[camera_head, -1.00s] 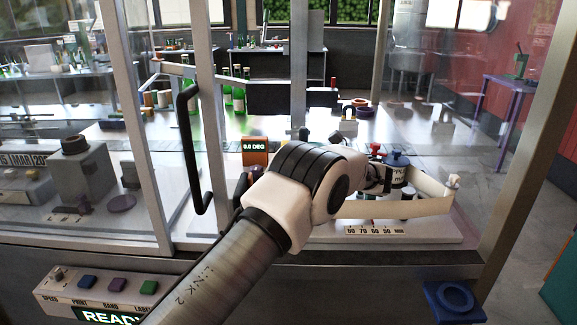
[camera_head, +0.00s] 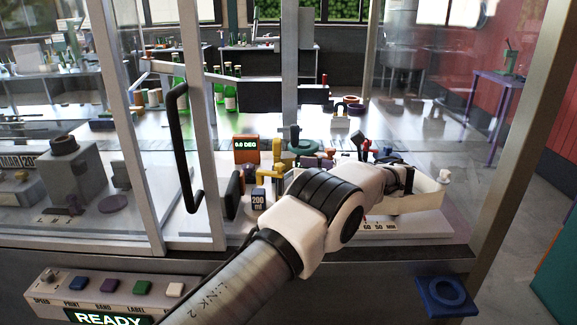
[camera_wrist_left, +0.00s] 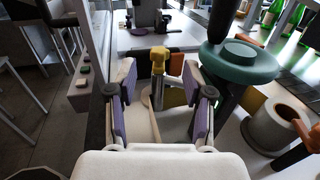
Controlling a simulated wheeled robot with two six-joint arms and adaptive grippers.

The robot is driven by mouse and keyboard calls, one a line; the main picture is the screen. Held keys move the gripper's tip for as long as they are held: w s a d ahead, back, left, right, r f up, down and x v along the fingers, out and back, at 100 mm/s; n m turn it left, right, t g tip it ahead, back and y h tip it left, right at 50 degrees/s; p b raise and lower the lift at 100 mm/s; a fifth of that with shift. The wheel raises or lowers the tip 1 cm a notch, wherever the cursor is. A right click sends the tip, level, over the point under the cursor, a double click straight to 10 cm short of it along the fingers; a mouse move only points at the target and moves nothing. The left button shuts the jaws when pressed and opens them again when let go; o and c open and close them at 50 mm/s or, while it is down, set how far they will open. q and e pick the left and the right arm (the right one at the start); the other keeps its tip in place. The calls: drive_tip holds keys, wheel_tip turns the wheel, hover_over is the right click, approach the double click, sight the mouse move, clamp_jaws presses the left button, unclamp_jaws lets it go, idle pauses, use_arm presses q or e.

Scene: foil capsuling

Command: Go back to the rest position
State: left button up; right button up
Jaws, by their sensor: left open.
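My left arm (camera_head: 325,215) comes in from the bottom and reaches through the opening in the glazed enclosure. In the head view its wrist is at the right and the fingers cannot be made out. In the left wrist view my left gripper (camera_wrist_left: 158,88) is open, with its two purple-padded fingers apart and nothing gripped between them. A yellow fixture (camera_wrist_left: 160,58) shows beyond the fingertips. It also stands left of my arm in the head view (camera_head: 277,157). My right gripper is in neither view.
A teal round part (camera_wrist_left: 240,62) and a grey ring-topped block (camera_wrist_left: 275,125) stand right of the fingers. A metal door post (camera_head: 205,150) with a black handle (camera_head: 180,150) is left of my arm. A blue ring holder (camera_head: 445,295) sits outside, lower right.

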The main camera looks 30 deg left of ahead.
use_arm(q)
drive_tip(key=shift+w+d, duration=0.1)
drive_tip(key=shift+d, duration=0.2)
drive_tip(key=shift+r, duration=0.1)
